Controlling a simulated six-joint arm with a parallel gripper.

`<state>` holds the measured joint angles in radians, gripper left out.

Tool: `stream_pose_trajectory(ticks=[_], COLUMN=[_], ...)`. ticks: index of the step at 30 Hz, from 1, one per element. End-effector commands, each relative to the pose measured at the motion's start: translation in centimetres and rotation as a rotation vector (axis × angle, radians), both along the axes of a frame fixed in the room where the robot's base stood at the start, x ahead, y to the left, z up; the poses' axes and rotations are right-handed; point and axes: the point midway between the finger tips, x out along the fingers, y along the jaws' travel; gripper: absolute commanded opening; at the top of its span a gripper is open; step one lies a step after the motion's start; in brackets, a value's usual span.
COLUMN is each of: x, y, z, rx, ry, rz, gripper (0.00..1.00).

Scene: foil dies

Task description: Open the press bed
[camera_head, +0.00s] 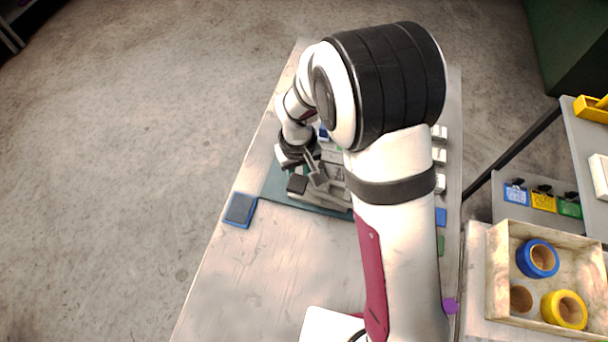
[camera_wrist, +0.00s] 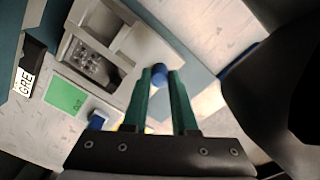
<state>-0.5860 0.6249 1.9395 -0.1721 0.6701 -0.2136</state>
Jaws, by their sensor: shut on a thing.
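The press (camera_head: 325,190) is a grey metal device on a teal mat (camera_head: 275,185) on the table, partly hidden behind my arm. In the wrist view its grey frame (camera_wrist: 95,18) surrounds a recess with a patterned metal piece (camera_wrist: 88,66). A round blue knob (camera_wrist: 159,82) sits at the frame's right side. My gripper (camera_wrist: 160,72) has two green fingers, one on each side of the knob, shut on it.
A blue pad (camera_head: 240,209) lies at the table's left edge. White blocks (camera_head: 439,156) line the right edge. A wooden box (camera_head: 498,285) at right holds blue (camera_head: 538,244) and yellow (camera_head: 572,322) rolls. In the wrist view a green card (camera_wrist: 66,95) lies beside the press. The front table is mostly bare.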

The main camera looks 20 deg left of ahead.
Motion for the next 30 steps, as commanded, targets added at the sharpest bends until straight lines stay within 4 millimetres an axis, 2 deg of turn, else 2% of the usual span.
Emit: stream_pose_trajectory(ticks=[1, 3, 11, 14, 17, 24, 27, 30], x=[0.0, 0.0, 0.0, 0.1, 0.1, 0.1, 0.1, 0.1], y=[0.0, 0.0, 0.0, 0.0, 0.0, 0.1, 0.0, 0.0], z=[0.1, 0.1, 0.1, 0.9, 2.9, 10.5, 13.1, 14.8], rx=[0.001, 0.001, 0.001, 0.002, 0.003, 0.005, 0.004, 0.003], ry=[-0.002, -0.001, -0.001, -0.003, -0.005, -0.006, -0.005, -0.004], rz=[-0.001, -0.001, 0.0, 0.001, 0.001, -0.001, -0.001, 0.0], gripper=[0.31, 0.39, 0.39, 0.39, 0.39, 0.39, 0.39, 0.39])
